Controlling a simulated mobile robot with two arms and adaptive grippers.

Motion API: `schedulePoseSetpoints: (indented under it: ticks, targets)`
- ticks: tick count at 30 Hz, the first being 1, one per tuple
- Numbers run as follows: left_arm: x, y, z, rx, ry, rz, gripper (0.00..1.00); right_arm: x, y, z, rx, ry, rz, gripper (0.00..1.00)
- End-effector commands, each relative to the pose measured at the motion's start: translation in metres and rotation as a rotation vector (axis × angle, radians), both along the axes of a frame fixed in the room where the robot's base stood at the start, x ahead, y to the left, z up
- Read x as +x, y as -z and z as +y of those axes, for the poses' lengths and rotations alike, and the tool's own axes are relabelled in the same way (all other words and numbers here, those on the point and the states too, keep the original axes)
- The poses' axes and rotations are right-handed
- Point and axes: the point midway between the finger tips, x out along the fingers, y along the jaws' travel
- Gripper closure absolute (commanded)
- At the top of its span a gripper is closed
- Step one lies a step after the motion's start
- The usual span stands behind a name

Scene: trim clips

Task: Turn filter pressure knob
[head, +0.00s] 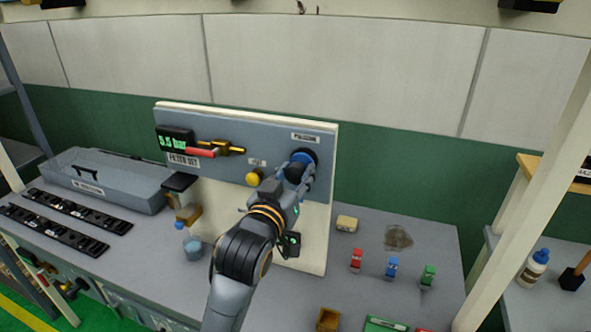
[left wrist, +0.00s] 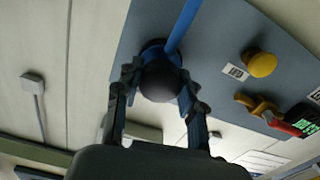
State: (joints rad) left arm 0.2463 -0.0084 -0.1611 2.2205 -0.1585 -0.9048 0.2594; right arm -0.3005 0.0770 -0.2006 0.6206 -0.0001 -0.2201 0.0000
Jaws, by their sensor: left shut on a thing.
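The knob (left wrist: 160,78) is dark and round, with a blue base behind it, on the upright grey panel (head: 225,131). In the head view the blue part (head: 307,156) shows at the panel's right side, partly covered by my gripper. My left gripper (head: 296,170) is shut on the knob, with a finger on each side of it in the left wrist view. A green display (head: 173,138) on the panel's left reads about 5.5 bar, above a FILTER SET label (head: 184,160). My right gripper is not in view.
A yellow button (head: 253,177) and a red-handled brass valve (head: 202,152) sit left of the knob. A grey tray (head: 108,182) and black rails (head: 78,210) lie on the bench's left. Small red, blue and green items (head: 392,268) stand at right.

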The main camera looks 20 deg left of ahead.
Motion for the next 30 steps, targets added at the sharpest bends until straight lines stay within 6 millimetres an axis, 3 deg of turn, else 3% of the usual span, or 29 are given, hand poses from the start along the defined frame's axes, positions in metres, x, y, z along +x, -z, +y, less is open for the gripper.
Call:
schedulePoseSetpoints:
  ticks: [9, 24, 25, 28, 30]
  targets:
    - [0.0001, -0.0009, 0.0002, -0.123, 0.0, 0.003, 0.92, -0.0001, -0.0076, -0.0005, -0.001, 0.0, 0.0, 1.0]
    - [0.0001, -0.0005, 0.0001, -0.142, 0.001, 0.003, 0.92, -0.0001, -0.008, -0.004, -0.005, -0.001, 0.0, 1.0]
    - [0.0001, -0.0005, 0.0001, -0.142, 0.001, 0.003, 0.57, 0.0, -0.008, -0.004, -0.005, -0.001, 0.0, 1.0]
    - [0.0001, -0.0005, 0.0001, -0.142, 0.001, 0.003, 0.37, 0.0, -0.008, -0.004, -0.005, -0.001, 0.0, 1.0]
    - [0.0001, -0.0005, 0.0001, -0.141, 0.001, 0.003, 0.37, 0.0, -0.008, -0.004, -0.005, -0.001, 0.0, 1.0]
